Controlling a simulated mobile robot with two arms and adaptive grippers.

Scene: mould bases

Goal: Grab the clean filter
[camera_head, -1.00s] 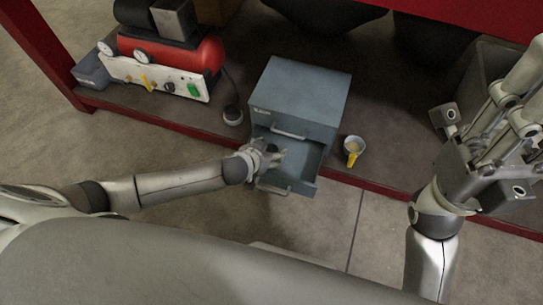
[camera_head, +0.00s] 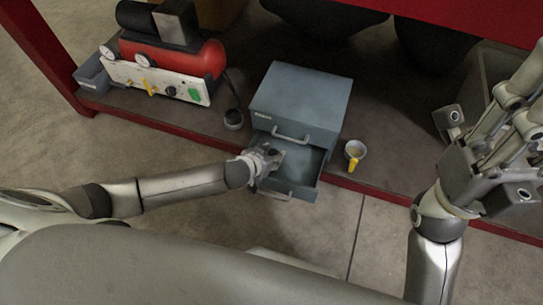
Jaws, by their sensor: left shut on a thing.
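My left gripper (camera_head: 268,158) reaches over the left side of an open drawer (camera_head: 306,173) in the blue-grey cabinet (camera_head: 301,98). It is shut on a small pale thing (camera_head: 281,156) at its fingertips, which I take to be the clean filter. The gripper hides most of it, so its shape is not clear. The drawer looks otherwise empty where I can see its floor. My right gripper (camera_head: 486,155) is at the right, with its fingers spread apart and nothing between them, far from the cabinet.
A cup with a yellow part (camera_head: 355,153) stands right of the drawer. A red air compressor (camera_head: 170,55) and a small dark round thing (camera_head: 233,119) stand to the left on the low shelf (camera_head: 395,165). The floor in front is clear.

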